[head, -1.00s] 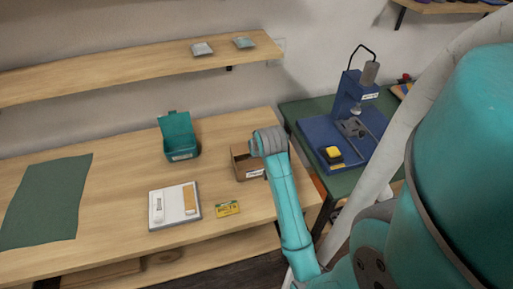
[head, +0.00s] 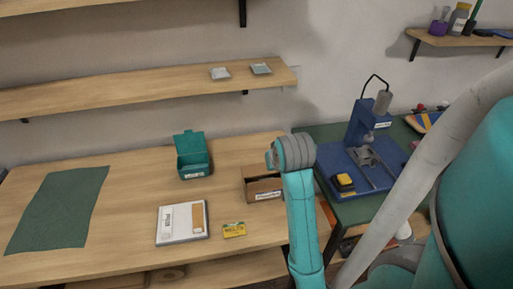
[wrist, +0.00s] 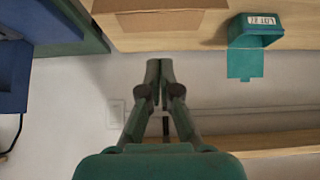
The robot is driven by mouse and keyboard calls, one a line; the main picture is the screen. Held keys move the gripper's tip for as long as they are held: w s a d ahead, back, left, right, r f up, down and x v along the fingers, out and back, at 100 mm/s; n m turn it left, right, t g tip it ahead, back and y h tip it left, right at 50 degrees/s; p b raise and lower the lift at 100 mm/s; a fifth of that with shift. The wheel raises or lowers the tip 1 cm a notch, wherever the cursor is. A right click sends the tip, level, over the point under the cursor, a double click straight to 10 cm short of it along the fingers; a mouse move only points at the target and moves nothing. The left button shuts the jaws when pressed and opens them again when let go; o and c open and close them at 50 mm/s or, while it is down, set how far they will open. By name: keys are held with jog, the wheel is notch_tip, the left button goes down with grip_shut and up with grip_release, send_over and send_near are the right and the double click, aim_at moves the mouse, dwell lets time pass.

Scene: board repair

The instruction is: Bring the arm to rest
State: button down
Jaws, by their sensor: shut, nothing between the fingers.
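My gripper (wrist: 160,85) shows in the wrist view with its fingers together and nothing between them. It hangs in front of the bare wall, apart from the bench things. In the head view my teal arm stands in front of the right end of the wooden bench, and the gripper itself is hidden there. The cardboard box (head: 262,189) sits just beside and partly behind the arm; it also shows in the wrist view (wrist: 165,20). The open teal bin (head: 194,161) stands left of it and shows in the wrist view (wrist: 254,40).
On the bench (head: 125,190) lie a green mat (head: 58,210), a white tray (head: 182,222) and a yellow packet (head: 234,229). A blue press (head: 362,130) stands on a green table at right. A shelf (head: 150,88) runs above the bench. The bench between mat and bin is clear.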

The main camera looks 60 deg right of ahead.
jog(key=s+a+f+n+t+y, duration=0.1)
jog(key=a+f+n+t, duration=0.2)
jog(key=a+f, duration=0.6)
jog(key=a+f+n+t, duration=0.2)
jog(key=a+f, duration=0.2)
jog(key=a, duration=0.8)
jog(key=s+a+r+n+t+y, duration=0.2)
jog(key=s+a, duration=0.4)
jog(key=s, duration=0.3)
jog(key=s+a+r+n+t+y, duration=0.2)
jog(key=s+a+r, duration=0.1)
jog(key=s+a, duration=0.4)
jog(key=s, duration=0.2)
jog(key=shift+s+a+n+t+y, duration=0.25)
jog(key=shift+s+n+t+y, duration=0.05)
jog(key=shift+s+n+y, duration=0.1)
